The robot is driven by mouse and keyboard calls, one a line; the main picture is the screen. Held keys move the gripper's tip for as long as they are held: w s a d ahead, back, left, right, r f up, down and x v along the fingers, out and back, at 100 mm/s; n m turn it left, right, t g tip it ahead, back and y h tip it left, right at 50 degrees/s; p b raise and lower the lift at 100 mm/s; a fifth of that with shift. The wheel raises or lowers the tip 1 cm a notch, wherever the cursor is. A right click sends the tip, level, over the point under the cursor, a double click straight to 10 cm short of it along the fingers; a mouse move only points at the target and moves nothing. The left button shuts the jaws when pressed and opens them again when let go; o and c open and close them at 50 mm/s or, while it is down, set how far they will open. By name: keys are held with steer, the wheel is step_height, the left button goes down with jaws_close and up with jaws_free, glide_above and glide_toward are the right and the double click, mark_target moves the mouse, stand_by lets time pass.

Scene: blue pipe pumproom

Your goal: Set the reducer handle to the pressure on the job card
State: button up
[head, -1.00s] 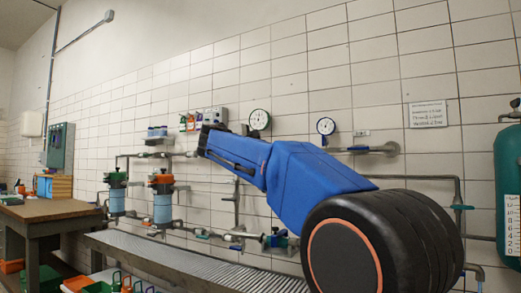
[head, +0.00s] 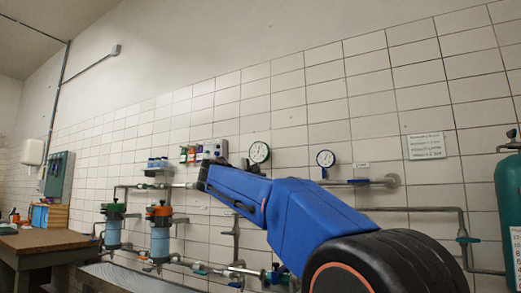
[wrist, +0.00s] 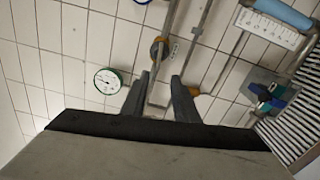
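My gripper (wrist: 159,88) shows two dark fingers apart in the wrist view, with a grey pipe behind the gap and nothing visibly held. In the head view the dark end of my blue arm (head: 213,160) is in front of the tiled wall, left of the larger dial gauge (head: 259,152). The job card (head: 426,146) hangs at right on the wall; its writing is too small to read. A smaller gauge (head: 325,158) sits above a pipe with a blue handle (head: 358,181). I cannot tell which handle is the reducer's.
Two blue filter housings (head: 160,240) stand on pipework at left. A wooden bench (head: 42,240) is at far left and a green tank (head: 509,205) at far right. A blue-green valve (head: 277,274) is low behind my arm. A green-rimmed gauge (wrist: 108,81) shows in the wrist view.

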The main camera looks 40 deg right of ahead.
steer(key=o, duration=1)
steer(key=shift+d+f+n, duration=0.15)
steer(key=shift+d+n, duration=0.05)
steer(key=shift+n, duration=0.1)
steer(key=o, duration=0.4)
steer(key=n, duration=0.2)
steer(key=d+f+n+h, duration=0.1)
steer(key=n, duration=0.1)
steer(key=d+f+n+h, duration=0.1)
steer(key=n, duration=0.1)
steer(key=shift+s+d+f+n, duration=0.1)
steer(key=shift+s+d+n, duration=0.1)
steer(key=shift+s+n, duration=0.1)
step_height(320, 180, down, 4)
steer(key=n+t+h, duration=0.2)
steer(key=n+t, duration=0.1)
steer(key=n, duration=0.9)
steer(key=x, duration=1.2)
steer(key=f+x, duration=0.1)
steer(key=x, duration=0.5)
steer(key=shift+w+d+r, duration=0.15)
steer(key=shift+w+d, duration=0.05)
steer(key=shift+w, duration=0.2)
steer(key=shift+m, duration=0.3)
steer(key=c, duration=1.1)
